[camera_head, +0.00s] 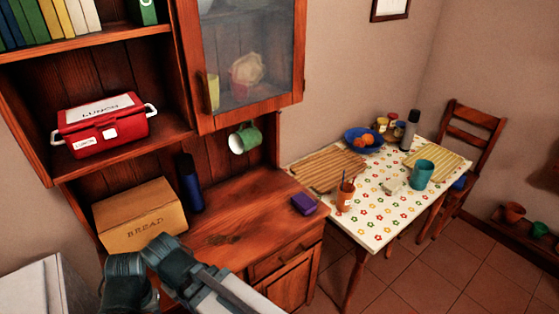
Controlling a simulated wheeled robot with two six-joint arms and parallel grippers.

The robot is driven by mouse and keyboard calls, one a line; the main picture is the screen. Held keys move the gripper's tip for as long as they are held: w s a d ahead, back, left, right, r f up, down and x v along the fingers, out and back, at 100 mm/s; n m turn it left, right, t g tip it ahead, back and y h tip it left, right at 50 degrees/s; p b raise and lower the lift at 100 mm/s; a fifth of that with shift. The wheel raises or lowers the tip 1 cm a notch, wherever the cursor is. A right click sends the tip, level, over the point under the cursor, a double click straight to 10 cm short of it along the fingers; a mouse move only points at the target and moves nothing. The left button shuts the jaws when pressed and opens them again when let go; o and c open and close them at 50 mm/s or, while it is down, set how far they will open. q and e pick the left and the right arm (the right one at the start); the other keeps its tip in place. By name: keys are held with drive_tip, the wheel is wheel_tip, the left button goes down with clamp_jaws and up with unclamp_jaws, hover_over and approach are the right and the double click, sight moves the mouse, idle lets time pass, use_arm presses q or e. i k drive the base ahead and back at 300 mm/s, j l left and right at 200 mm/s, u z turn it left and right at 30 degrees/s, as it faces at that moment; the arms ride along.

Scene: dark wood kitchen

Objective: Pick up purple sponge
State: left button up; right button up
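The purple sponge (304,204) is a small dark purple block. It lies on the wooden counter (255,205) of the hutch, close to the counter's right edge. Part of one of my arms shows at the bottom of the picture, below and to the left of the sponge and apart from it. I cannot tell which arm it is. Nothing touches or covers the sponge.
A bread box (140,216) and a dark blue bottle (190,183) stand at the counter's left. A green mug (245,138) hangs above. A glass cabinet door (250,55) is above that. A table (375,228) with dishes stands to the right. The counter around the sponge is clear.

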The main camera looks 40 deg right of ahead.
sight(303, 204)
drive_tip(key=l+z, duration=0.1)
drive_tip(key=z, duration=1.3)
